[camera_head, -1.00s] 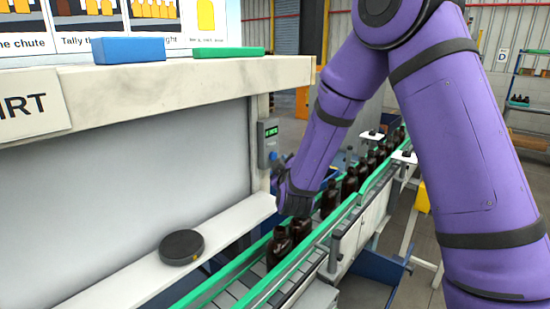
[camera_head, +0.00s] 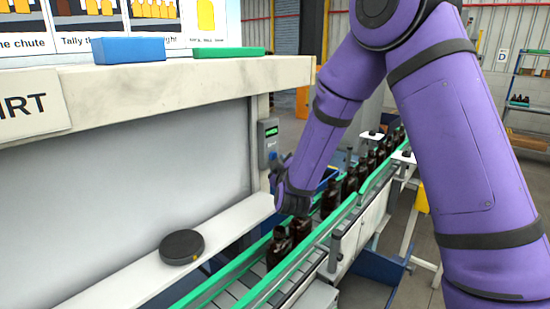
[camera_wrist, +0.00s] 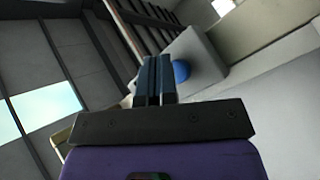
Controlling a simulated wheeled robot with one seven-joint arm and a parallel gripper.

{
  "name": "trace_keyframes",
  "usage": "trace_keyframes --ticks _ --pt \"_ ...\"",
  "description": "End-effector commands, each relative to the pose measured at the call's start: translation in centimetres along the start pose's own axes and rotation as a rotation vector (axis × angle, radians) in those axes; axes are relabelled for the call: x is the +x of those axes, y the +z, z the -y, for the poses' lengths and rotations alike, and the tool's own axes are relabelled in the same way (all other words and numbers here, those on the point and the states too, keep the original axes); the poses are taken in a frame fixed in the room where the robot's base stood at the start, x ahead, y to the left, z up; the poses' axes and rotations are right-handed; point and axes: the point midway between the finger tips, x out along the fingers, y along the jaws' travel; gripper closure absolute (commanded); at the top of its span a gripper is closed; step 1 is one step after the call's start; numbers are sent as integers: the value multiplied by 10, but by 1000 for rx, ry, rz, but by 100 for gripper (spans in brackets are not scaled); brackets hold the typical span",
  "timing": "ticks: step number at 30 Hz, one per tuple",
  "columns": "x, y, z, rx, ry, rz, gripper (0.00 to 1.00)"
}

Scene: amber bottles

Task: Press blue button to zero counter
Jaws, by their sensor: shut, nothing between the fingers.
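The counter (camera_head: 268,140) is a small grey box with a lit green display, fixed to the post at the end of the shelf. Its digits are too small to read surely. The blue button (camera_wrist: 181,71) shows in the wrist view on the pale box, just right of my fingers. In the head view my gripper mostly hides the button. My gripper (camera_wrist: 154,62) is shut and empty, its dark fingers side by side. In the head view my gripper (camera_head: 277,165) is close to the counter's lower front. I cannot tell whether the fingertips touch the button.
A conveyor with green rails (camera_head: 233,268) carries several amber bottles (camera_head: 301,231) just below and right of my gripper. A black round puck (camera_head: 181,247) lies on the white ledge. Blue (camera_head: 128,50) and green (camera_head: 228,52) blocks sit on the upper shelf.

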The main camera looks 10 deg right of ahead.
Motion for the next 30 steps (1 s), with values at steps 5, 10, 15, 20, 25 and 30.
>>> trace_keyframes --ticks 5,10,15,20,25,30 --pt "3 -2 2 0 0 0 100" --pt "3 -2 2 0 1 0 100" --pt "3 -2 2 0 1 0 100" --pt "4 -3 2 0 1 0 100" --pt "5 -4 3 0 1 0 100" --pt "6 -5 4 0 1 -1 100"
